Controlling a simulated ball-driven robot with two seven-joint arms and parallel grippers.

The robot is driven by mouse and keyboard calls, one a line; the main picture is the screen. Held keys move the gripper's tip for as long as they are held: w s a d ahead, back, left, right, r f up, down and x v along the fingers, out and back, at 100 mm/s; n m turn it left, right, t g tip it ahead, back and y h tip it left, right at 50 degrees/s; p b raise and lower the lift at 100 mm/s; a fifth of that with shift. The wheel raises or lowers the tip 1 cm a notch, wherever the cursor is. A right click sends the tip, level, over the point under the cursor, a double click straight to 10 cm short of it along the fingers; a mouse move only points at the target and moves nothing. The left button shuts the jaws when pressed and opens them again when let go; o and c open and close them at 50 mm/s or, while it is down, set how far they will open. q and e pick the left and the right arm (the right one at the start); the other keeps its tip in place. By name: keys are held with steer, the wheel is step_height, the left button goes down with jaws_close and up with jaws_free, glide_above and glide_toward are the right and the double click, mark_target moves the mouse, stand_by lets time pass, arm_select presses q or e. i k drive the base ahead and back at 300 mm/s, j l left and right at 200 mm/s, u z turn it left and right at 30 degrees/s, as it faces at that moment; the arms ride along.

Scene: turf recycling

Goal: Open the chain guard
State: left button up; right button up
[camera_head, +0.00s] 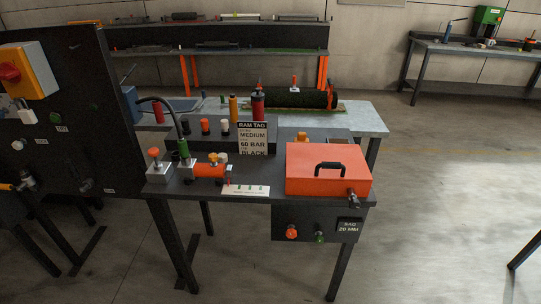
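An orange box-shaped cover with a black handle (330,167), which looks like the chain guard (306,183), sits at the right end of the dark bench (262,196). It looks closed, lying flat, and what is under it is hidden. A small dark metal fitting (353,199) sticks out at its front right corner. Neither of my grippers shows in the head view.
Left of the guard stand a tag sign (252,138), an orange cylinder (209,170) and a metal block with an orange knob (158,171). Knobs (292,232) and a "SAG 20 MM" plate (348,226) are below. A dark panel (90,120) stands left.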

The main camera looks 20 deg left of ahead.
mark_target(312, 161)
steer(key=u, duration=0.3)
steer(key=i+j+z, duration=0.1)
steer(key=i, duration=0.3)
steer(key=i+j, duration=0.1)
steer(key=i, duration=0.25)
steer(key=i+j+z, duration=0.15)
steer(key=i, duration=0.25)
